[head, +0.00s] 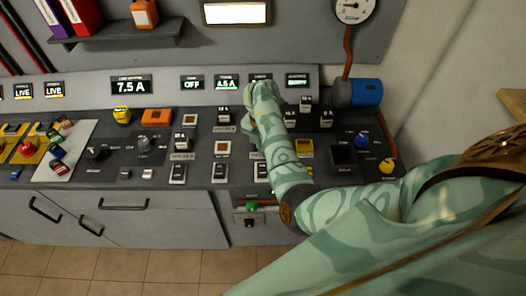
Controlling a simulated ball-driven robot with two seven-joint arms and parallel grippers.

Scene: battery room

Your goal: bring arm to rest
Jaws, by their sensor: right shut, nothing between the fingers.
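My right arm, in a pale green patterned covering, comes in from the lower right of the head view and reaches across the control console (130,185). My right gripper (250,122) is at its far end, over the console among the switches, below the row of displays. It is shut and empty. The fingertips are small and partly hidden by the hand, so I cannot tell whether they touch a control. My left gripper and left arm are not in view.
Several switches and knobs surround the hand, including a blue knob (362,138) and an orange block (156,116). A blue cylinder (366,92) lies at the back right under a gauge (354,8). The tiled floor (120,265) in front of the drawers is clear.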

